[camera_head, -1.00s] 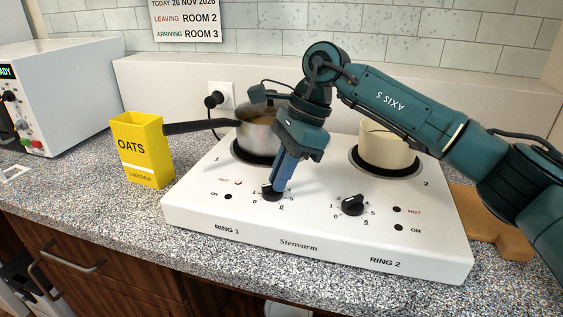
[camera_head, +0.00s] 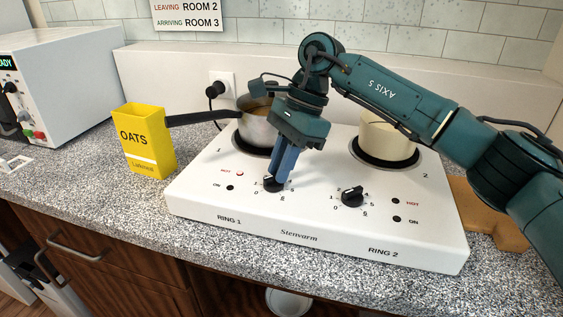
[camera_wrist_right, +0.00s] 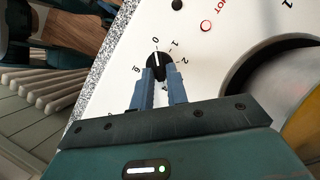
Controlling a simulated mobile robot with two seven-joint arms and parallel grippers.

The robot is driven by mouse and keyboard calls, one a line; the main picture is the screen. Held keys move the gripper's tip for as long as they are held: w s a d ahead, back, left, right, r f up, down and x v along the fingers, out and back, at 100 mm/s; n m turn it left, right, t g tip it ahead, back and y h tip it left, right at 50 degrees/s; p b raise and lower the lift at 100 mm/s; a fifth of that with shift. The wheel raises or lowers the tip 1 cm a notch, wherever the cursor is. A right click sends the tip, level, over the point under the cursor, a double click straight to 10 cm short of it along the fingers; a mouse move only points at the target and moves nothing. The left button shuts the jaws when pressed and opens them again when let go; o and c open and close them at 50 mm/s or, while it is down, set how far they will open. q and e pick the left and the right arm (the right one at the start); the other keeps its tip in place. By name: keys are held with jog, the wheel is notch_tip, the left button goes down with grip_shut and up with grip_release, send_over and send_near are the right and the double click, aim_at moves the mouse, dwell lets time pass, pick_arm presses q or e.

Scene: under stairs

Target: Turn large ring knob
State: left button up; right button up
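The white two-ring hob (camera_head: 330,232) has a black knob above each ring label. My right gripper (camera_head: 275,182) reaches down to the RING 1 knob (camera_head: 269,187). In the right wrist view the knob (camera_wrist_right: 157,60) has its white line pointing at 0. The gripper's two blue fingertips (camera_wrist_right: 160,72) are at the knob's sides, close together, and appear to hold it. The RING 2 knob (camera_head: 352,197) is apart from the gripper. The fingers hide part of the RING 1 knob and some of its numbers. My left gripper is not in view.
A steel pan (camera_head: 257,130) stands on ring 1, its dark handle (camera_head: 200,118) reaching left towards a yellow oats box (camera_head: 147,143). A cream pot (camera_head: 386,142) stands on ring 2. A wooden board (camera_head: 487,220) lies at the right.

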jog(key=o, duration=0.3)
jog(key=p+v, duration=0.1)
jog(key=v, duration=1.2)
jog(key=shift+d+r, duration=0.1)
jog(key=shift+d, duration=0.05)
